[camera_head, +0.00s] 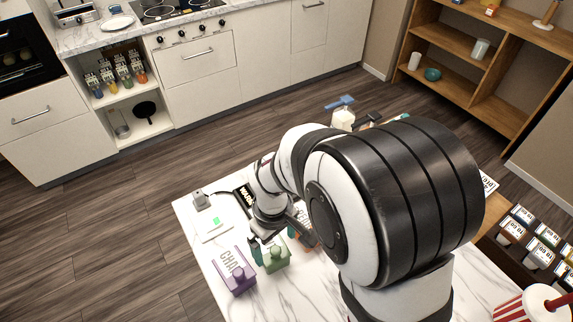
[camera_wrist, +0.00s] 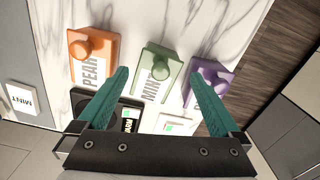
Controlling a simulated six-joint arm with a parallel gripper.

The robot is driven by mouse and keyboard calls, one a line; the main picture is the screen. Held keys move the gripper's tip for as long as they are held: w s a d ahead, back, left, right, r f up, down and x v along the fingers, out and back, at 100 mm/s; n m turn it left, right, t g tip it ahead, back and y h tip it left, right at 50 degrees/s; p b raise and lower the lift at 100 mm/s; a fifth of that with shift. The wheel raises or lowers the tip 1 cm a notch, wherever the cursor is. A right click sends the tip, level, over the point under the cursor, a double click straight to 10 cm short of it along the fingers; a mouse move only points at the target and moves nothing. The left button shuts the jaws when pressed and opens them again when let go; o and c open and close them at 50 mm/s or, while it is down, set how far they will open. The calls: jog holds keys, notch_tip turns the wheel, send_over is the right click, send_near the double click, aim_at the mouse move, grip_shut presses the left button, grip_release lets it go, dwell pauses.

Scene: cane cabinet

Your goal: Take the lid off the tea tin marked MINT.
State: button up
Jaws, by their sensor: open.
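The green tin marked MINT (camera_wrist: 152,88) stands upright between an orange tin (camera_wrist: 92,62) and a purple tin (camera_wrist: 208,85) in the wrist view. Its green lid has a round knob and is on the tin. In the head view the green tin (camera_head: 275,262) is beside the purple tin (camera_head: 236,274), with the orange one mostly hidden behind my arm. My gripper (camera_wrist: 159,76) is open, its teal fingers pointing toward the green tin, one on each side of the knob in the wrist picture. I cannot tell how high the fingertips are. My gripper in the head view (camera_head: 274,243) is right by the green tin.
A black device (camera_wrist: 128,117) and a white device with a green display (camera_head: 215,224) lie near the tins on the marble table (camera_head: 315,290). A white card reading MINT (camera_wrist: 22,99) is at the left in the wrist view. My arm hides much of the table.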

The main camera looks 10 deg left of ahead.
aim_at(276, 250)
notch_tip(276, 250, down, 4)
jog(key=shift+r, duration=0.2)
jog(key=c, duration=1)
jog(key=shift+c, duration=0.2)
jog(key=shift+r, duration=0.1)
